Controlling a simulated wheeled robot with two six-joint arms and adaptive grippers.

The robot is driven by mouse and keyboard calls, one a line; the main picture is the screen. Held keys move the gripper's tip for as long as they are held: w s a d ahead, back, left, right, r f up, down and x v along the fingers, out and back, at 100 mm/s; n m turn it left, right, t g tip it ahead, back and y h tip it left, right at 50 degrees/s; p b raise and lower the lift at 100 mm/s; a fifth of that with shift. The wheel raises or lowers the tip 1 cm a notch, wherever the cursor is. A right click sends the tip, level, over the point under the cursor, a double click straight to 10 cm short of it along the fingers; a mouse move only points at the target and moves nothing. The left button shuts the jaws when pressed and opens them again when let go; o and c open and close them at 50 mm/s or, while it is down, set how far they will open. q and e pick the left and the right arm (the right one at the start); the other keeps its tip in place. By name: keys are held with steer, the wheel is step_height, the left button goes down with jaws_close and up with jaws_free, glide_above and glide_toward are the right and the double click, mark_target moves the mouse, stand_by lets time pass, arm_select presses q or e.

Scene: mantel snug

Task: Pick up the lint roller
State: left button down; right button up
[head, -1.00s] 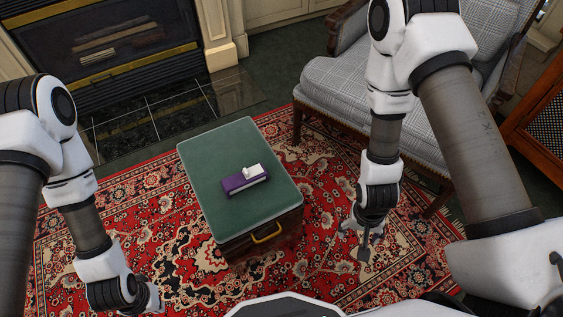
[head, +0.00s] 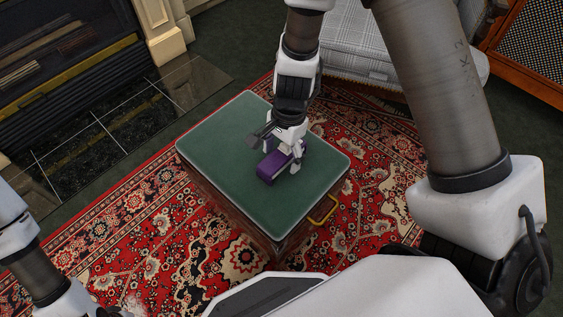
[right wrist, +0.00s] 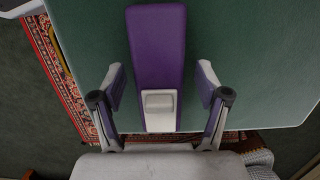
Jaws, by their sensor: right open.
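The lint roller, a long purple block (head: 268,172) with a white part near one end, lies on the green top of a low chest (head: 230,200). My right gripper (head: 274,155) is over it, pointing down, and partly hides it in the head view. In the right wrist view the purple body (right wrist: 157,45) runs between the two open fingers (right wrist: 160,75), with a visible gap on each side. The white part (right wrist: 159,104) is nearest the palm in that picture. My left gripper (head: 108,312) is barely in view at the bottom left corner, its jaws unclear.
The chest top is otherwise clear. The chest, with a brass handle (head: 323,209), stands on a red patterned rug (head: 130,235). A fireplace (head: 60,70) is at the upper left, a plaid armchair (head: 345,50) behind, and a wooden cabinet (head: 530,45) at the upper right.

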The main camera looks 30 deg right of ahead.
mark_target(281, 154)
steer(key=shift+r, duration=0.15)
steer(key=shift+c, duration=0.4)
steer(key=c, duration=1.3)
step_height(281, 154, up, 3)
steer(key=p, duration=0.3)
steer(key=shift+r, duration=0.2)
steer(key=shift+s+d+r, duration=0.1)
steer(key=shift+s+r, duration=0.15)
steer(key=shift+s, duration=0.05)
steer(key=s+d+p, duration=0.1)
steer(key=s, duration=0.1)
steer(key=s+d+r+p, duration=0.1)
steer(key=s, duration=0.2)
steer(key=s+d+p, duration=0.1)
steer(key=s, duration=0.2)
steer(key=shift+s+d+r+p, duration=0.2)
steer(key=shift+d+r+p, duration=0.1)
steer(key=shift+p, duration=0.1)
steer(key=s+d+p, duration=0.2)
steer(key=s+p, duration=0.3)
steer(key=p, duration=0.3)
steer(key=shift+s+d+f, duration=0.3)
steer(key=shift+s, duration=0.1)
